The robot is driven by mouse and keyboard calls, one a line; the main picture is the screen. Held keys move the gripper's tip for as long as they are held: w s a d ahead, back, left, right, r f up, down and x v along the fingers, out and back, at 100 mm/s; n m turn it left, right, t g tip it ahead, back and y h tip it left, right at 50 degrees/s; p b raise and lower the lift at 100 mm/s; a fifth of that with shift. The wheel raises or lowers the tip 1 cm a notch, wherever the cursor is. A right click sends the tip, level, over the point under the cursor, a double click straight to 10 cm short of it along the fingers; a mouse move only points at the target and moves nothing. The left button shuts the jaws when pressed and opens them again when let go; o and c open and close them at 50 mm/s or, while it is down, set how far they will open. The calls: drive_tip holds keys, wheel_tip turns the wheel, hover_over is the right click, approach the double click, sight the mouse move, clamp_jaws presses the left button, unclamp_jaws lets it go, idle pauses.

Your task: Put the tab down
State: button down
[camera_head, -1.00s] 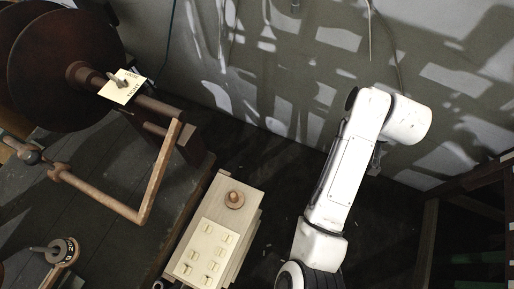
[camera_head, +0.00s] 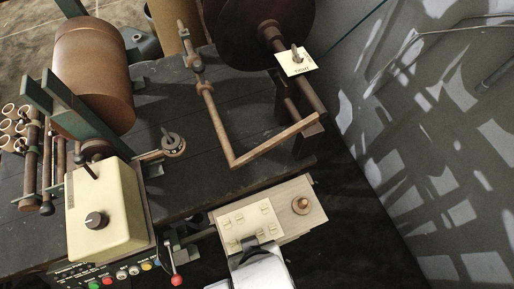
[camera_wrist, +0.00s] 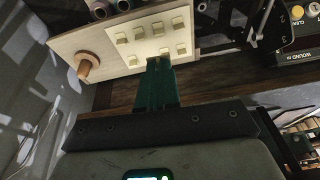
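Small cream tabs (camera_head: 264,209) stand in two rows on a cream plate (camera_head: 238,217) on a pale wooden box. The tabs (camera_wrist: 141,33) and plate also show in the wrist view. My gripper (camera_wrist: 158,62) has dark green fingers close together, their tips at the near row of tabs. A tab could be hidden between or behind the fingertips; I cannot tell whether one is held. In the head view my gripper (camera_head: 250,243) is dark and small at the plate's near edge, its fingertips partly hidden by my white arm.
A wooden knob (camera_head: 301,205) sits at the box's right end. A wooden crank (camera_head: 232,160) and a marked card (camera_head: 296,62) lie beyond it. Left stands a cream control box (camera_head: 105,210) with a red-knobbed lever (camera_head: 176,280) nearby. The wall is at the right.

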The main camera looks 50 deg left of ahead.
drive_tip(key=s, duration=0.4)
hover_over(251, 212)
drive_tip(key=d, duration=0.1)
drive_tip(key=shift+n, duration=0.4)
drive_tip(key=f, duration=0.6)
drive_tip(key=s+f, duration=0.1)
drive_tip(key=f, duration=0.2)
drive_tip(key=shift+d+f, duration=0.1)
drive_tip(key=shift+d, duration=0.1)
drive_tip(key=shift+w+a+f, duration=0.2)
drive_tip(key=shift+w+f, duration=0.15)
drive_tip(key=shift+f, duration=1.65)
drive_tip(key=c, duration=1.8)
unclamp_jaws()
drive_tip(key=shift+f, duration=0.1)
drive_tip(key=o, duration=0.4)
drive_tip(key=shift+o, duration=0.2)
